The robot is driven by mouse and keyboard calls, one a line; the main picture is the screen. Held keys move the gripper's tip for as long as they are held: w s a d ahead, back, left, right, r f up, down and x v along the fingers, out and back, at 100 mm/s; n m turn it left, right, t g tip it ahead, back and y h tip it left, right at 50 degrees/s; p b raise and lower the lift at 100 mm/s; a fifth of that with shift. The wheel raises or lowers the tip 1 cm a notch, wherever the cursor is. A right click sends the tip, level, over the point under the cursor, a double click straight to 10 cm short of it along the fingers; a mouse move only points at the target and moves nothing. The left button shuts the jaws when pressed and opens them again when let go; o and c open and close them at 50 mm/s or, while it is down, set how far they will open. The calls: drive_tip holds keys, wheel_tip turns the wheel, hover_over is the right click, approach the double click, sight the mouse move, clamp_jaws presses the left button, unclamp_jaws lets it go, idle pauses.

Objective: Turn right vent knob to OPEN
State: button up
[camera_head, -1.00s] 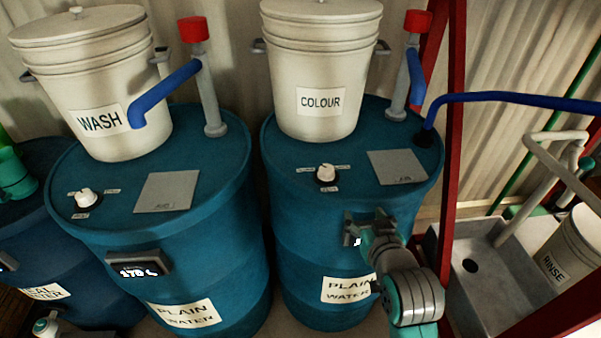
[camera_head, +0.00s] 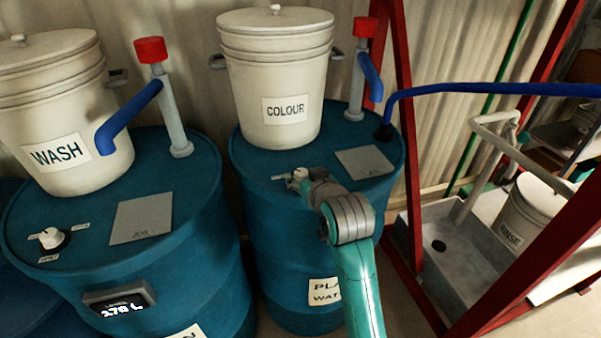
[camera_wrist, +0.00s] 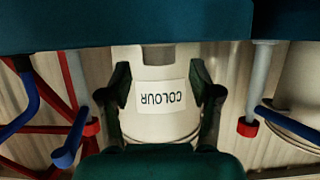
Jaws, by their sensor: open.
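The right blue drum (camera_head: 236,158) stands under the white COLOUR bucket (camera_head: 290,80). My gripper (camera_head: 293,178) is low over the front of this drum's top, where it covers the right vent knob and most of its markings. One small white label (camera_head: 279,177) shows just left of it. In the wrist view, which is upside down, my open fingers (camera_wrist: 163,82) stand apart on either side of a grey block (camera_wrist: 160,55) that sticks out from the drum edge and looks like the knob. Contact with it cannot be told.
The left drum has a white knob (camera_head: 51,238), a grey plate (camera_head: 141,218) and the WASH bucket (camera_head: 50,120). A grey plate (camera_head: 365,161) lies right of my gripper. Red-capped pipes (camera_head: 169,115) stand behind. A red frame (camera_head: 404,120) and grey sink (camera_head: 450,275) are at right.

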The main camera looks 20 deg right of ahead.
sight(302, 174)
drive_tip(key=shift+x, duration=1.9)
drive_tip(key=c, duration=1.1)
